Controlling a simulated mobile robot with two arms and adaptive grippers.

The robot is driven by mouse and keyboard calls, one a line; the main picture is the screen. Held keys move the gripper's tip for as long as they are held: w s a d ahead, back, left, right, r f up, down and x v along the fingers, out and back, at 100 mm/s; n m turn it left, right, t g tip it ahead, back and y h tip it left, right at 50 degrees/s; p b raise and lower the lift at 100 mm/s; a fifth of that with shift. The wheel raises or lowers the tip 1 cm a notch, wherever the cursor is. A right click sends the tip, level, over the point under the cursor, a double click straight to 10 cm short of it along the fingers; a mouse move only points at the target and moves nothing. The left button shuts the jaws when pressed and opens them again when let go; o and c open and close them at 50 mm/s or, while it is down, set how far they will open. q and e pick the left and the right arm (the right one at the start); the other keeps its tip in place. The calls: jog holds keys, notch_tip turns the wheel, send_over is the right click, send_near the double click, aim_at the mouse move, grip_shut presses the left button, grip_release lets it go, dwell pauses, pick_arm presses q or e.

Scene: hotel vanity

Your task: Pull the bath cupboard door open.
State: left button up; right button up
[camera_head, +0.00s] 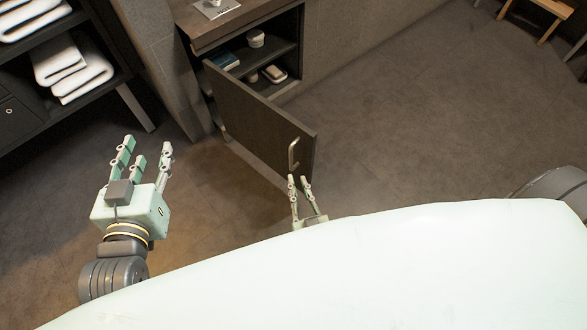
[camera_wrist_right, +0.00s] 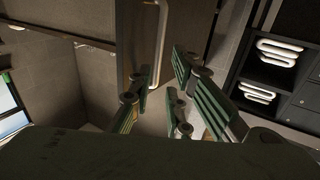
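The bath cupboard door (camera_head: 258,125) stands swung out wide from the cupboard (camera_head: 226,24), and the shelves inside show. Its metal bar handle (camera_head: 293,153) is near the door's free edge. My right gripper (camera_head: 298,180) is just below the handle in the head view, with its fingers spread. In the right wrist view the handle (camera_wrist_right: 161,45) shows ahead, between the fingers of that gripper (camera_wrist_right: 163,78); I cannot tell whether they touch it. My left gripper (camera_head: 146,147) is open and empty over the floor, to the left of the door.
Inside the cupboard are a blue book-like item (camera_head: 224,60), a white jar (camera_head: 256,38) and small items (camera_head: 274,73). A dark shelf unit (camera_head: 98,96) with folded white towels (camera_head: 60,62) stands at the left. The floor (camera_head: 410,120) right of the door is clear.

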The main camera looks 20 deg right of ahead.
jog(key=shift+s+a, duration=0.15)
jog(key=shift+s, duration=1.3)
